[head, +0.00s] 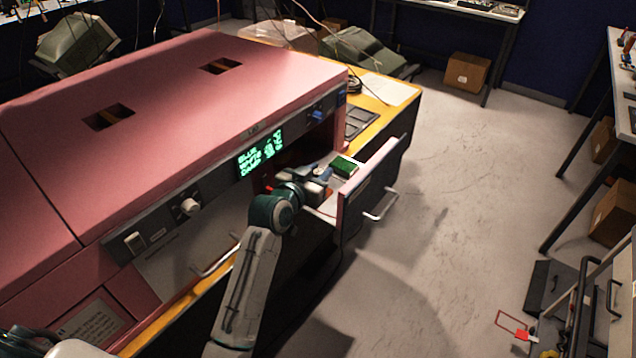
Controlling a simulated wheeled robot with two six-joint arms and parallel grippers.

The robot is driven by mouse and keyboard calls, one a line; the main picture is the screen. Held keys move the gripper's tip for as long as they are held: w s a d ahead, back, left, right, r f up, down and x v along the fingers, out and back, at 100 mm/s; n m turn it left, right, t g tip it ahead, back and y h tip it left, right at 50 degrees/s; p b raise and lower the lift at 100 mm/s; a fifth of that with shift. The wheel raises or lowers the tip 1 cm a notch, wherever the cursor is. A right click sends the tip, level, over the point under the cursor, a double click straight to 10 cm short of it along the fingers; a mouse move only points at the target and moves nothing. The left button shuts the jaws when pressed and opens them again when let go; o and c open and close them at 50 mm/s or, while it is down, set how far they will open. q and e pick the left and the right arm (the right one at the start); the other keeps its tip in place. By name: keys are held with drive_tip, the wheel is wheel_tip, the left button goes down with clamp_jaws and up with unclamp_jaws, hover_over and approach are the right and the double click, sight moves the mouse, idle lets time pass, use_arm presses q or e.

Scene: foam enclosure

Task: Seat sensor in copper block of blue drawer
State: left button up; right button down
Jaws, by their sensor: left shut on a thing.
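An open drawer (372,187) with a grey front and a bar handle sticks out from the right end of the pink machine. My left gripper (318,184) is low inside the drawer opening, its arm reaching in from below. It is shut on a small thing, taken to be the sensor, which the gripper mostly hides. A green block (345,165) lies in the drawer just beyond the gripper. Small blue and white parts show beside the fingers. I cannot make out the copper block or tell whether the sensor touches it. My right gripper is not in view.
The pink machine (190,95) has a green-lit display (260,153) above the drawer and a closed drawer handle (215,262) to the left. It stands on a yellow-edged bench (398,100). Grey floor is open to the right. A cart (585,310) stands at lower right.

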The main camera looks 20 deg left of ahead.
use_arm(q)
wheel_tip(320, 180, down, 4)
drive_tip(key=shift+r+p, duration=0.2)
drive_tip(key=shift+p, duration=0.15)
drive_tip(key=shift+s+f, duration=0.1)
drive_tip(key=shift+f, duration=0.3)
drive_tip(key=o, duration=1)
drive_tip(key=shift+c, duration=0.2)
drive_tip(key=b+v, duration=0.3)
drive_tip(key=v, duration=0.9)
